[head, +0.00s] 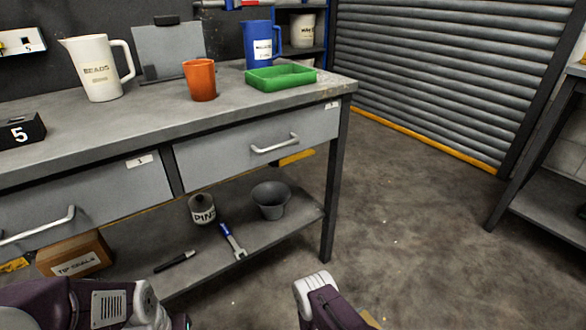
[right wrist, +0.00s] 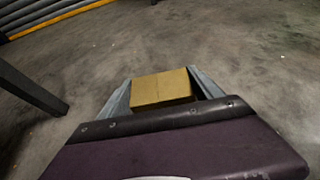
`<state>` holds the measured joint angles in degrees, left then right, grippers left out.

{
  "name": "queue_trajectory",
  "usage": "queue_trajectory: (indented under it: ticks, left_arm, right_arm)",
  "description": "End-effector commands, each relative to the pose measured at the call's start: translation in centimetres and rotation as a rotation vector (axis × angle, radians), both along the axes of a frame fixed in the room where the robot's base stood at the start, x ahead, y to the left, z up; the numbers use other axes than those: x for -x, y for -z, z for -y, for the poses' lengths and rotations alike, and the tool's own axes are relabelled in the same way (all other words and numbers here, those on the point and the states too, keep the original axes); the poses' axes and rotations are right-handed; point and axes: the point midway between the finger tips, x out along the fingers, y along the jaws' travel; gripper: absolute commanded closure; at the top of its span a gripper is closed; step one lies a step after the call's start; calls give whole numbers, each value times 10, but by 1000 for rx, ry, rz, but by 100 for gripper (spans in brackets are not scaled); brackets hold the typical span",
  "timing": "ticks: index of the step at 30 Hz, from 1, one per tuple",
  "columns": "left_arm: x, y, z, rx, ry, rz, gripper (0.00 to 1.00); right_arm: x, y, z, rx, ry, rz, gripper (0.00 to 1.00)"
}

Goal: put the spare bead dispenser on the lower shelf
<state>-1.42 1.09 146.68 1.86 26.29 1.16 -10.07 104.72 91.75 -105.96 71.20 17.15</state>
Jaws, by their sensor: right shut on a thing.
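My right gripper (right wrist: 161,84) is shut on a plain tan box (right wrist: 162,90), with one finger on each side of it. No label shows on the box, so I cannot tell whether it is the spare bead dispenser. In the head view only a small corner of tan shows by my right arm, at the bottom edge. The lower shelf (head: 215,262) lies under the grey workbench, left of my right arm. A white jug marked BEADS (head: 98,70) stands upright on the bench top. My left arm enters at lower left; its gripper is out of view.
On the lower shelf are a TIP SEALS box (head: 76,255), a PINS container (head: 202,210), a grey bucket (head: 271,200), a blue-handled tool (head: 232,241) and a black pen-like item (head: 175,262). A bench leg (head: 336,190) bounds the shelf's right end. Floor to the right is open.

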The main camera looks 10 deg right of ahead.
Motion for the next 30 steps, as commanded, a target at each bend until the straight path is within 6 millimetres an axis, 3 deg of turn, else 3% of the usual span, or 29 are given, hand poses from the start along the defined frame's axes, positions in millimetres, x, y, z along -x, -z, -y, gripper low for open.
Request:
queue_trajectory:
  ticks: [4, 8, 13, 18, 24, 30]
  left_arm:
    - [0, -8, 0, 0, 0, 0, 100]
    - [0, -18, 0, 0, 0, 0, 100]
    - [0, -36, 0, 0, 0, 0, 100]
    - [0, -55, 0, 0, 0, 0, 100]
    - [0, -72, 0, 0, 0, 0, 100]
    - [0, -87, 0, 0, 0, 0, 100]
  right_arm:
    - [-16, -15, -13, 1, -34, 6, 98]
    - [-52, -45, -37, -1, -88, 11, 98]
    - [-103, -113, -88, -2, -178, 12, 98]
    - [-130, -200, -147, -2, -259, 11, 98]
    - [-126, -284, -193, -1, -321, 6, 98]
    - [-101, -350, -215, 0, -359, 3, 98]
